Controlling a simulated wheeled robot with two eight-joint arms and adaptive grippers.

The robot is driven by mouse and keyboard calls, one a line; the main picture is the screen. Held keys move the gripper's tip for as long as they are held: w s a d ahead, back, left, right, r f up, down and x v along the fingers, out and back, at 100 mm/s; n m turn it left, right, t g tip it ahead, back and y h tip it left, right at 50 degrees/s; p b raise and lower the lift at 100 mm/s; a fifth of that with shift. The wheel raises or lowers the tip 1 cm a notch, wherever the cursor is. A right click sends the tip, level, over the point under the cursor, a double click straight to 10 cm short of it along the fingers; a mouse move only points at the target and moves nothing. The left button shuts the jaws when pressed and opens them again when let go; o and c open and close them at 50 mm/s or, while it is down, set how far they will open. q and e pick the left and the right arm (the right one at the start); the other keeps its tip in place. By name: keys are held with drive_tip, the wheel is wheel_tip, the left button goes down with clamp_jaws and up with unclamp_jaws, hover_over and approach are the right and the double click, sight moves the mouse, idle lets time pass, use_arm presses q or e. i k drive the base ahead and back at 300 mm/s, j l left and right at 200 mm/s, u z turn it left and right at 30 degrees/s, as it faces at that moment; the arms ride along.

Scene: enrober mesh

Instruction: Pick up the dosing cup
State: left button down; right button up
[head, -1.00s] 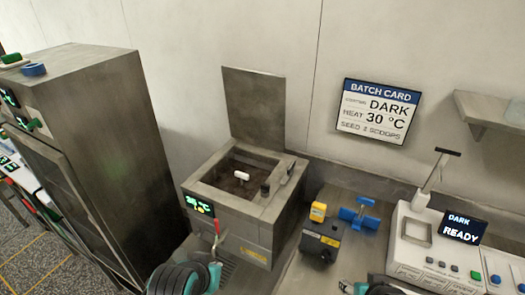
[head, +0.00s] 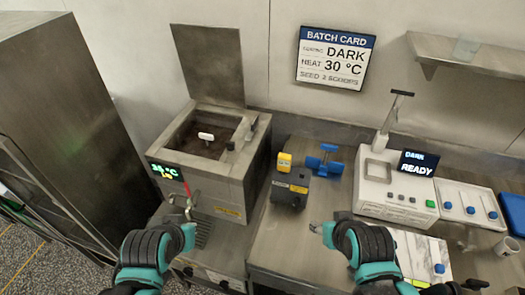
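A small grey cup (head: 506,246) stands on the worktop at the far right edge of the head view. It may be the dosing cup, but I cannot be sure. My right gripper (head: 317,228) is over the middle worktop, well left of that cup, with nothing visible in it. My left gripper (head: 181,212) is in front of the heated tank, by its red lever (head: 187,188). The fingers of both grippers are too small to read clearly.
The tank (head: 215,180) has its lid raised. A dark box (head: 290,190) and a blue holder (head: 325,161) stand right of it. A white machine (head: 395,188) reads DARK READY. A blue container (head: 514,212) is at the right edge. A translucent item (head: 465,49) sits on the shelf.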

sight(508, 247)
drive_tip(key=k+l+z, duration=0.1)
drive_tip(key=k+l, duration=0.7)
drive_tip(key=k+l+z, duration=0.15)
drive_tip(key=k+l, duration=0.3)
drive_tip(key=k+l+z, duration=0.1)
drive_tip(key=k+l, duration=0.35)
drive_tip(key=k+l+z, duration=0.1)
drive_tip(key=k+l, duration=0.75)
drive_tip(key=l, duration=0.2)
drive_tip(key=k+l+z, duration=0.15)
drive_tip(key=k+l, duration=0.25)
drive_tip(key=l+z, duration=0.1)
drive_tip(key=z, duration=0.15)
drive_tip(key=i+j+z, duration=0.5)
drive_tip(key=j+z, duration=0.25)
drive_tip(key=j, duration=0.2)
drive_tip(key=i+j, duration=0.15)
drive_tip(key=j, duration=0.25)
drive_tip(key=i+j, duration=0.15)
drive_tip(key=j, duration=0.25)
drive_tip(key=i+j+z, duration=0.1)
drive_tip(key=j, duration=0.3)
drive_tip(key=i+j, duration=0.15)
drive_tip(key=j, duration=0.25)
drive_tip(key=i+j, duration=0.15)
drive_tip(key=j, duration=0.25)
drive_tip(key=i+j+z, duration=0.1)
drive_tip(key=j, duration=0.35)
drive_tip(key=i+j, duration=0.15)
drive_tip(key=j, duration=0.25)
